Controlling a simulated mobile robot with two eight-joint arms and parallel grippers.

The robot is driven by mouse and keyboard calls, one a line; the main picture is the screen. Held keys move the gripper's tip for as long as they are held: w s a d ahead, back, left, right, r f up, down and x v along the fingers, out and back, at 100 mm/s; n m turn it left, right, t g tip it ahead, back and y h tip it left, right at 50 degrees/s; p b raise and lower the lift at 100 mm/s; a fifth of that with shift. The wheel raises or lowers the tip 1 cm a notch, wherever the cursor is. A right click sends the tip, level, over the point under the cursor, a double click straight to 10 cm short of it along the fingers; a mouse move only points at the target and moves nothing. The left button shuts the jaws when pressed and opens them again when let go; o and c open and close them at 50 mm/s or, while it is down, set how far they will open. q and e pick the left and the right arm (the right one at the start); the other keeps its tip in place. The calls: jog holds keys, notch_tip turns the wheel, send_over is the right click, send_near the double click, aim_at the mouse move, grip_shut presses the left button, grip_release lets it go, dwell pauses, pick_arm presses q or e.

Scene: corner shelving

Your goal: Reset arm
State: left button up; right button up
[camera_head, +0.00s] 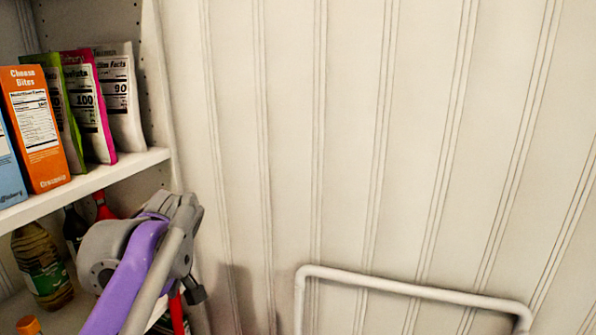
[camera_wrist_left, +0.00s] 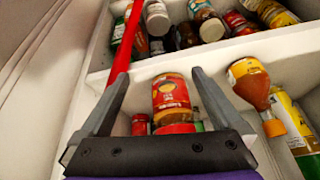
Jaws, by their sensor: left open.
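My left arm (camera_head: 145,265), purple and grey, comes in from the lower left in the head view, in front of the lower shelf. Its fingers are mostly hidden there by the arm. In the left wrist view my left gripper (camera_wrist_left: 158,76) has its two grey fingers spread apart, with nothing held. A jar with a yellow and red label (camera_wrist_left: 171,92) shows in the gap between the fingers; it appears to stand beyond them on the shelf. My right gripper is in neither view.
The upper shelf (camera_head: 100,180) holds several snack packages, including an orange box (camera_head: 35,130). A bottle (camera_head: 40,265) stands below. A long red object (camera_wrist_left: 125,45) lies close by the left finger. A white rail (camera_head: 410,287) stands before the bare panelled wall.

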pick_arm(q)
jog(key=s+d+f+m+t+h, duration=0.1)
jog(key=s+d+f+m, duration=0.2)
jog(key=f, duration=0.5)
jog(key=s+d+f+m+t+h, duration=0.1)
jog(key=s+d+f+m+h, duration=0.1)
jog(key=s+f+m, duration=0.3)
jog(key=s+d+f+m+t+h, duration=0.1)
jog(key=s+d+f+m+t, duration=0.1)
jog(key=s+d+f+m, duration=0.2)
jog(key=s+d+f, duration=0.1)
jog(key=s+f, duration=0.2)
jog(key=f, duration=0.4)
jog(key=shift+s+f+m+h, duration=0.25)
jog(key=shift+s+m+h, duration=0.1)
jog(key=shift+m+h, duration=0.05)
